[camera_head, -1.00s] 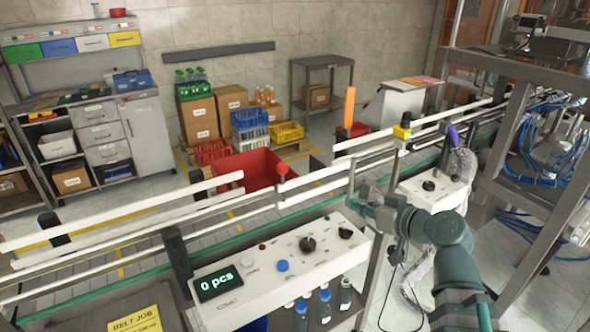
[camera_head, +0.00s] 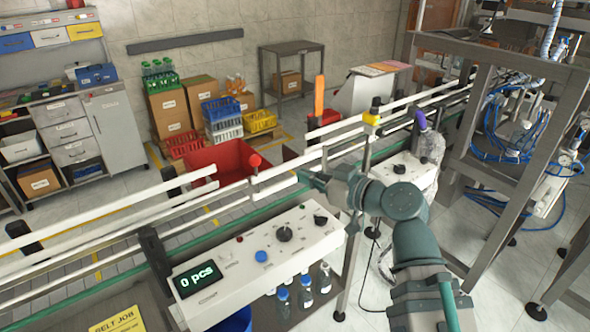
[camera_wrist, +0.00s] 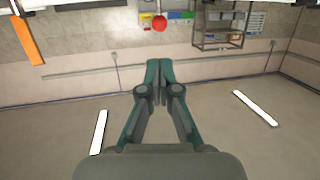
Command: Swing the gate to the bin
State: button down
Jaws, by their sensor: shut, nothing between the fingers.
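The red bin (camera_head: 208,158) stands behind the conveyor, at a break in its white back rail. A red ball knob (camera_head: 254,160) sits on a short upright at the rails in front of the bin; it looks like the gate's handle. The knob also shows at the top of the wrist view (camera_wrist: 159,23). My gripper (camera_head: 304,178) is over the belt's near side, to the right of the knob and apart from it. In the wrist view my gripper (camera_wrist: 160,72) has its fingers together with nothing between them.
The control box (camera_head: 258,258) with a "0 pcs" display stands in front of the belt. An orange upright bar (camera_head: 319,96) and a yellow block (camera_head: 372,119) rise near the rails on the right. A metal frame (camera_head: 480,110) with blue hoses stands at the right.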

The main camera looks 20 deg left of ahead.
aim_at(259, 162)
jog(key=p+x, duration=0.9)
jog(key=x, duration=0.3)
jog(key=shift+w+a, duration=0.1)
jog(key=shift+w, duration=0.05)
jog(key=shift+w+a+f, duration=0.1)
jog(key=shift+a+f, duration=0.1)
jog(key=shift+a, duration=0.35)
